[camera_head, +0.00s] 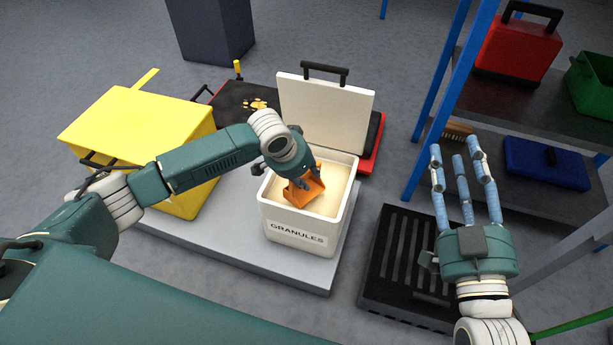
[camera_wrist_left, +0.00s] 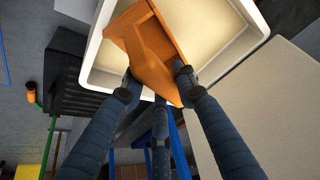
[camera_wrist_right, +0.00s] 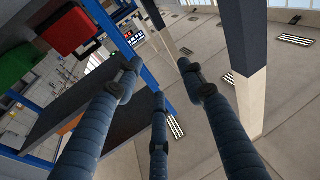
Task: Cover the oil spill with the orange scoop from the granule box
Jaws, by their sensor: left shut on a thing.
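The white granule box (camera_head: 300,240), labelled GRANULES, stands with its lid (camera_head: 325,105) raised and pale granules inside. The orange scoop (camera_head: 304,188) is over or in the box opening; whether it touches the granules I cannot tell. My left gripper (camera_head: 298,180) is shut on the scoop, which also shows between its fingers in the left wrist view (camera_wrist_left: 150,55). My right gripper (camera_head: 464,160) is open and empty, fingers pointing up, right of the box. I cannot clearly make out an oil spill.
The box stands on a grey platform (camera_head: 235,245) beside a yellow cabinet (camera_head: 135,120). Behind the lid lies a black, red-edged surface (camera_head: 230,100) with a yellow patch (camera_head: 256,104). A black slatted grate (camera_head: 400,265) lies right of the box. Blue-posted shelves (camera_head: 510,95) stand at right.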

